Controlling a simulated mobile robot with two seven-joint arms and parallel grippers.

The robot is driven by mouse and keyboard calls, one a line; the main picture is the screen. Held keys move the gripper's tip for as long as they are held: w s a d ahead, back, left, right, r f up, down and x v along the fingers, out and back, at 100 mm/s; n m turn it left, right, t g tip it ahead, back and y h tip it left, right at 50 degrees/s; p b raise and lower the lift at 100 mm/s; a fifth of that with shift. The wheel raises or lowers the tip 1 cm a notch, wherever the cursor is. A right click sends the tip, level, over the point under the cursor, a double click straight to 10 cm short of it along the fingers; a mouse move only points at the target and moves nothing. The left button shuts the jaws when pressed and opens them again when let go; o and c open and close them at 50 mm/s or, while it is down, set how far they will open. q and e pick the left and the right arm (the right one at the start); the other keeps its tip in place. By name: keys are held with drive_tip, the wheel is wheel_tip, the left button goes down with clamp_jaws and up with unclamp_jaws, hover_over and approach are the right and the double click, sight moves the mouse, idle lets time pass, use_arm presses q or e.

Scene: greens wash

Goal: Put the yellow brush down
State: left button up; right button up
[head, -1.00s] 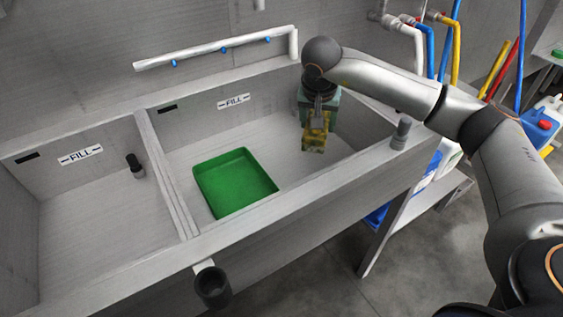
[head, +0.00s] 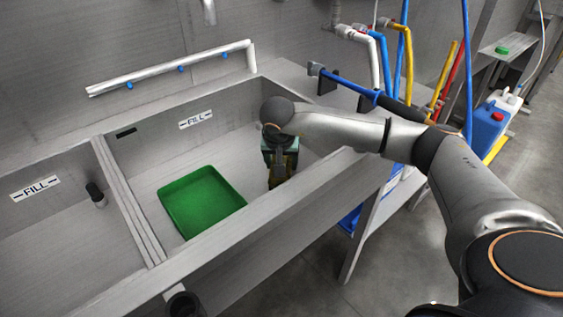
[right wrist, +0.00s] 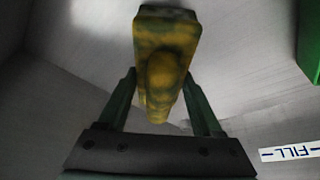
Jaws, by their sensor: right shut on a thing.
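My right gripper (head: 281,168) is shut on the yellow brush (head: 276,178) inside the right basin, near its right end. In the right wrist view the brush (right wrist: 163,60), mottled yellow and green, sits between the green fingers of the gripper (right wrist: 162,95). Its lower end is close to the basin floor, but I cannot tell whether it touches. The arm and gripper partly hide the brush in the head view. My left gripper is out of view.
A green tray (head: 203,201) lies on the basin floor left of the gripper. A divider (head: 125,200) separates the left basin. The basin's front rim (head: 290,205) runs close to the gripper. Bare floor shows between tray and gripper. A blue-handled tool (head: 345,83) hangs behind my arm.

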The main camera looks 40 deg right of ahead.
drive_tip(key=o, duration=1.5)
drive_tip(key=shift+s+r, duration=0.1)
drive_tip(key=shift+r, duration=0.3)
drive_tip(key=p+v, duration=0.1)
drive_tip(key=v, duration=1)
drive_tip(key=shift+a+r+p, duration=0.1)
drive_tip(key=shift+r+p, duration=0.05)
drive_tip(key=shift+p, duration=0.25)
